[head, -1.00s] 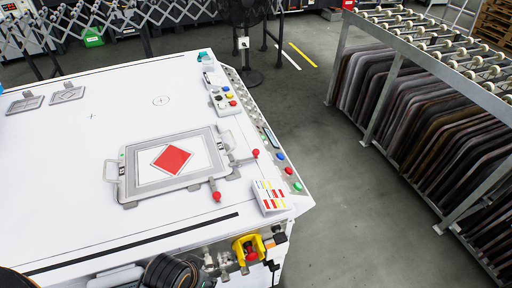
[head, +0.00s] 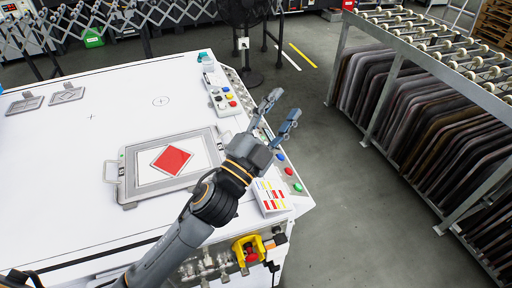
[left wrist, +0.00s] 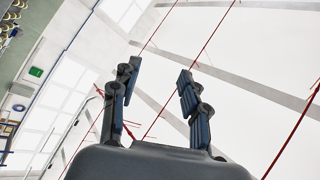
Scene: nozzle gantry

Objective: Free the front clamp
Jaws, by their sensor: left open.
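A grey frame (head: 130,178) with a red diamond on a white sheet lies on the white machine table (head: 60,210). My right gripper is not in view.
A panel with colored buttons (head: 288,171) runs along the table's right edge. A colored label card (head: 271,196) stands near the front corner, above a yellow switch housing (head: 248,248). A rack of dark sheets (head: 425,120) stands at right, with clear floor between.

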